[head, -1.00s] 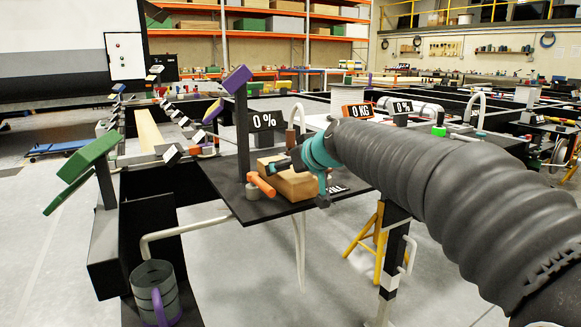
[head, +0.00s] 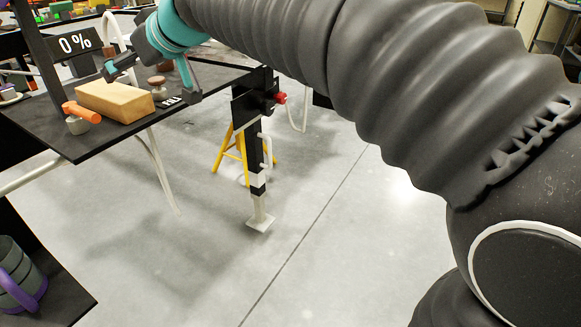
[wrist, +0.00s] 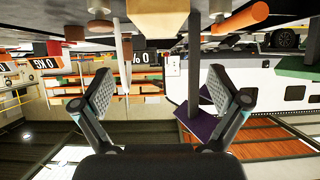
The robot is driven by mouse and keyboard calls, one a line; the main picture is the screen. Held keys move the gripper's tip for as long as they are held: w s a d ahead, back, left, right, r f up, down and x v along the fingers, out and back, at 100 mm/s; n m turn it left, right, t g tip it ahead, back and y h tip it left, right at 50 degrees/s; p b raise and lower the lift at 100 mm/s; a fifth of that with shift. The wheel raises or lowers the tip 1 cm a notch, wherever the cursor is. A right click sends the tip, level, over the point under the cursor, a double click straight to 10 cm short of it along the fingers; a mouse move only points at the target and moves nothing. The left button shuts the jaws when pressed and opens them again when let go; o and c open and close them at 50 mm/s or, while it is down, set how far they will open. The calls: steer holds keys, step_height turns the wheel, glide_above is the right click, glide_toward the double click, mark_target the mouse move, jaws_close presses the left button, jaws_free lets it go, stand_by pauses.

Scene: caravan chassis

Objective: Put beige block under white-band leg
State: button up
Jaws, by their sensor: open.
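The beige block (head: 115,101) lies on a dark tabletop (head: 60,137) at the left of the head view. It also shows upside down at the top of the wrist view (wrist: 157,14). My gripper (head: 118,70) is at the block's far side in the head view, slightly above it. In the wrist view my gripper (wrist: 160,92) has its two fingers wide apart with nothing between them. The white-band leg (head: 257,181) is a black post with a white band and a pale foot plate (head: 260,222), right of the tabletop. I cannot tell whether the plate touches the floor.
An orange cylinder (head: 82,112) and a mushroom-shaped knob (head: 157,86) flank the block. A "0 %" sign (head: 75,43) stands behind. A yellow stand (head: 232,150) is behind the leg.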

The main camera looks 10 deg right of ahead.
steer(key=s+d+f+m+h, duration=0.2)
steer(key=s+d+f, duration=0.2)
steer(key=d, duration=0.4)
steer(key=s+d+f+m+h, duration=0.2)
steer(key=s+d+f, duration=0.3)
steer(key=d, duration=0.4)
steer(key=shift+f, duration=0.3)
steer(key=s+d+f+m+h, duration=0.1)
steer(key=s+d+f+m, duration=0.1)
steer(key=s+d+f, duration=0.3)
steer(key=s+d+f+m+g+h, duration=0.1)
steer(key=s+d+f+m+h, duration=0.1)
steer(key=s+d+f, duration=0.3)
steer(key=s+d+f+m+g+h, duration=0.1)
steer(key=s+d+f+m+h, duration=0.1)
steer(key=s+d+f, duration=0.3)
steer(key=shift+s+d+f, duration=0.3)
steer(key=shift+s+f, duration=0.15)
steer(key=shift+s, duration=0.2)
